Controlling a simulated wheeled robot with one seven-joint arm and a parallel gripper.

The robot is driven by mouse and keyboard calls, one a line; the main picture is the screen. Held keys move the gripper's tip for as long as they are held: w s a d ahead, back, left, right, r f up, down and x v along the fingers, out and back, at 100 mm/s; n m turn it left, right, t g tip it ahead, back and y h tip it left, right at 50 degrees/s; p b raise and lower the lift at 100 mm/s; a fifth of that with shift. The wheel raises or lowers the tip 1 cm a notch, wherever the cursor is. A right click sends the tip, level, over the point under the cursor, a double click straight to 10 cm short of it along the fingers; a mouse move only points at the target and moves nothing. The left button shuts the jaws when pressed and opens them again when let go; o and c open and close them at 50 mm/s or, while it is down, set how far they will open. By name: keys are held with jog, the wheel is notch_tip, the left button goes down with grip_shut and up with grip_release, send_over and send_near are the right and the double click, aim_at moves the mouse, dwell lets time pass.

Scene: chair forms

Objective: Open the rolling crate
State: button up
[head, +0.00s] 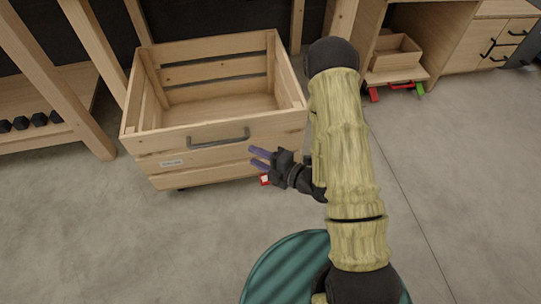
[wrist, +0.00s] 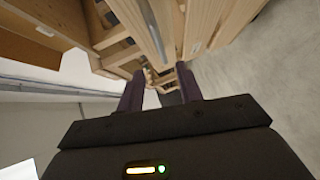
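The rolling crate (head: 222,158) is a light wooden slatted box with an open top, standing on the floor left of centre in the head view. Its inside looks empty. A dark bar handle (head: 219,140) runs across its front, with a small label (head: 172,163) to the lower left. My gripper (head: 255,157) is in front of the crate's right part, just right of and a little below the handle. Its two purple fingers are apart with nothing between them.
A wooden shelf (head: 45,140) with dark dumbbells stands at left. At right are a small wooden box (head: 396,52) on a low shelf and a drawer cabinet (head: 505,38). Grey floor is clear in front.

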jog(key=p+v, duration=0.3)
jog(key=v, duration=0.1)
jog(key=shift+s, duration=0.15)
dwell(0.4)
